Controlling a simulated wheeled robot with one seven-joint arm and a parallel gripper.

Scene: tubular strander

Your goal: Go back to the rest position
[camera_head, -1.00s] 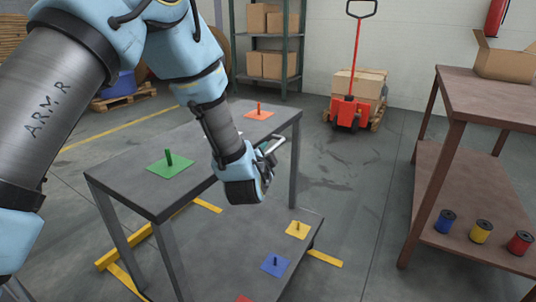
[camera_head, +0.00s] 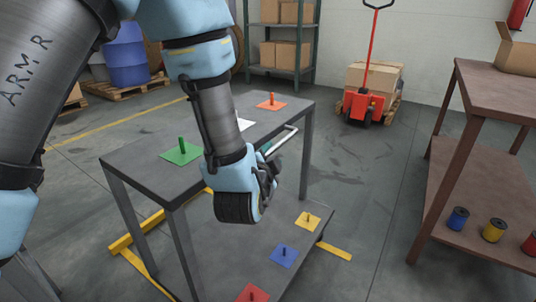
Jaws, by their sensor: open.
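My gripper (camera_head: 270,176) hangs from my arm in front of the right side of the grey two-level table (camera_head: 140,168). Its jaws are partly hidden by the wrist, and I see nothing held in them. On the table's top are a green plate with a peg (camera_head: 183,153), an orange plate with a peg (camera_head: 271,104) and a white plate (camera_head: 244,122), partly hidden by my arm. On the lower shelf are a yellow plate (camera_head: 307,221), a blue plate (camera_head: 283,255) and a red plate (camera_head: 253,293).
A brown table (camera_head: 480,175) at the right bears blue (camera_head: 458,219), yellow (camera_head: 494,230) and red (camera_head: 531,243) spools on its lower shelf. A red pallet jack (camera_head: 364,103) stands at the back. Floor between the tables is clear.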

